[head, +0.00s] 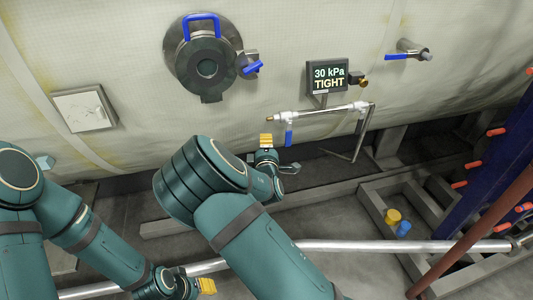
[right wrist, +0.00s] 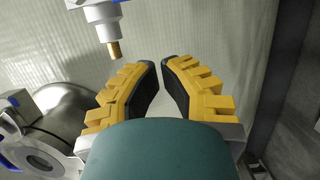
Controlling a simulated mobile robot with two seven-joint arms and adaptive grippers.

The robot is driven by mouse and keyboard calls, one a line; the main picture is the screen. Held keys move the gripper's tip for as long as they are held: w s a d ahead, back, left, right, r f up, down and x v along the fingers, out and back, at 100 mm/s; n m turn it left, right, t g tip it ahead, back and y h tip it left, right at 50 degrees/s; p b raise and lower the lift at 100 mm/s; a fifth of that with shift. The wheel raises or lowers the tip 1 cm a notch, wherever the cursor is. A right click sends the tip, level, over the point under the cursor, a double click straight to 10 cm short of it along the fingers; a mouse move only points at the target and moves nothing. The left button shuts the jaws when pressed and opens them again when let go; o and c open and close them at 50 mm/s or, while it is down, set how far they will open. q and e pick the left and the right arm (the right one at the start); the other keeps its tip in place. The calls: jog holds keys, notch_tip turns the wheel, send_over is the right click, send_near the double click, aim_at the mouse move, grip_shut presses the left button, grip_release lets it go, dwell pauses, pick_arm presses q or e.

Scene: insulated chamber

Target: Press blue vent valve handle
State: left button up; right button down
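A pipe with a blue lever handle (head: 288,134) runs along the chamber wall in the head view, and the lever hangs down from its left end. I take this lever as the vent valve handle, though other blue handles show too. My right gripper (head: 266,140) is just left of the lever and below the pipe's brass tip, apparently not touching. In the right wrist view the right gripper's yellow fingers (right wrist: 158,62) are nearly together with nothing between them. The brass tip (right wrist: 113,49) is ahead, up and left. My left gripper (head: 205,286) is low, its opening unclear.
A display (head: 328,76) reads 30 kPa TIGHT. A round port (head: 206,68) carries blue handles, and another blue-handled valve (head: 408,54) is at upper right. A silver rail (head: 400,246) crosses low. A steel frame (head: 375,205) and red-pegged blue rack (head: 480,150) stand right.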

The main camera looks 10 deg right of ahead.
aim_at(289, 134)
pick_arm(q)
jog(key=shift+r, duration=0.2)
pick_arm(e)
jog(key=shift+d, duration=2)
pick_arm(q)
jog(key=shift+f, duration=0.15)
jog(key=shift+d+f, duration=0.35)
jog(key=shift+d, duration=0.4)
pick_arm(e)
jog(key=shift+d+f+n, duration=0.15)
jog(key=shift+n, duration=0.25)
pick_arm(q)
jog(key=shift+b, duration=0.35)
